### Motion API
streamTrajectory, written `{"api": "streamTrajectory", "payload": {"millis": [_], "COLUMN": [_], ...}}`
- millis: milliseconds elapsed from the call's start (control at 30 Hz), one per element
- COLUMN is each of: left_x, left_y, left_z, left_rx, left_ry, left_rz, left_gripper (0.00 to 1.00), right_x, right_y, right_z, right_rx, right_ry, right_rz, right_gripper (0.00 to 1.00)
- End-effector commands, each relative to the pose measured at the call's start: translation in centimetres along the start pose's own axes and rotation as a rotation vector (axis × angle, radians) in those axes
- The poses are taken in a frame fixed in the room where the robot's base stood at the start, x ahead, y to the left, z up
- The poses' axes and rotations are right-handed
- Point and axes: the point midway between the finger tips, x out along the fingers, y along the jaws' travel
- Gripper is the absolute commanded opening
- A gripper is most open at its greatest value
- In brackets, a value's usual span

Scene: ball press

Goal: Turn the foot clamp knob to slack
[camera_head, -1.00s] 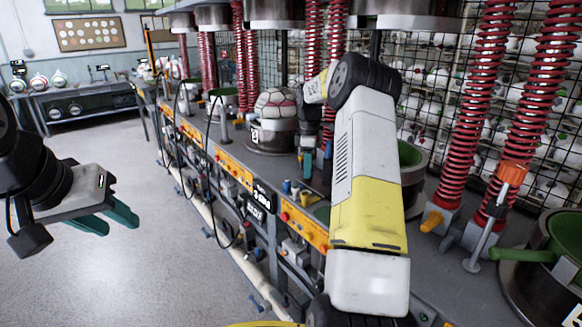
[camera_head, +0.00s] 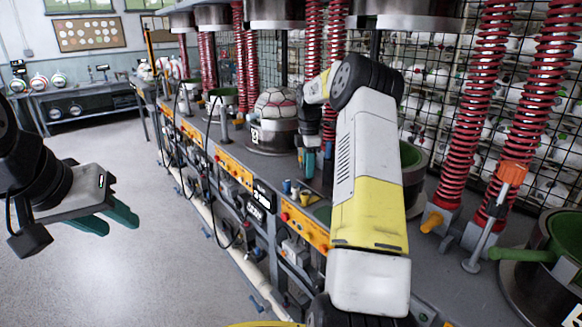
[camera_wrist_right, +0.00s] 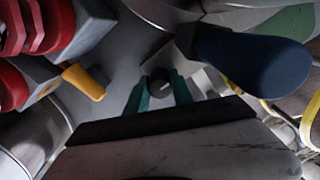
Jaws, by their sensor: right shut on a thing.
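A small dark round knob (camera_wrist_right: 160,87) shows in the right wrist view, between the two teal fingers of my right gripper (camera_wrist_right: 160,93). The fingers are closed on its sides. In the head view my right gripper (camera_head: 312,163) points down at the bench beyond my forearm; the knob itself cannot be made out there. My left gripper (camera_head: 110,218) hangs at the left above the floor, empty, its teal fingers apart.
The press bench (camera_head: 440,262) runs along the right with red springs (camera_head: 476,110). A panelled ball (camera_head: 276,103) sits in a mould behind my right gripper. A yellow-orange peg (camera_wrist_right: 85,82) and a dark blue rounded part (camera_wrist_right: 252,62) flank the gripper. Open floor lies left.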

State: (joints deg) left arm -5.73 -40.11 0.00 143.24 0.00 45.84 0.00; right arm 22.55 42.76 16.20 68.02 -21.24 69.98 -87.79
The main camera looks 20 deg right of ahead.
Motion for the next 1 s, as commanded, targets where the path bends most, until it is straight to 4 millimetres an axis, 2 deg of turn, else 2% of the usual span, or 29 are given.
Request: {"api": "streamTrajectory", "payload": {"millis": [133,167,233,267,633,1000], "left_x": [0.0,0.0,0.0,0.0,0.0,0.0], "left_y": [0.0,0.0,0.0,0.0,0.0,0.0], "left_z": [0.0,0.0,0.0,0.0,0.0,0.0], "left_rx": [0.0,0.0,0.0,0.0,0.0,0.0], "left_ry": [0.0,0.0,0.0,0.0,0.0,0.0], "left_rz": [0.0,0.0,0.0,0.0,0.0,0.0], "left_gripper": [0.36,0.36,0.36,0.36,0.36,0.36], "right_x": [-0.1,-0.1,-0.1,-0.1,-0.6,-6.4], "right_y": [0.1,0.1,0.1,0.1,0.1,0.1], "right_z": [0.1,0.1,0.1,0.1,0.0,0.0], "right_rx": [-0.001,-0.001,0.0,0.0,0.001,0.0], "right_ry": [-0.001,-0.001,-0.001,-0.001,-0.001,-0.002], "right_rz": [0.003,0.003,0.003,0.003,0.002,0.004], "right_gripper": [0.0,0.34,0.48,0.5,0.5,0.5]}}
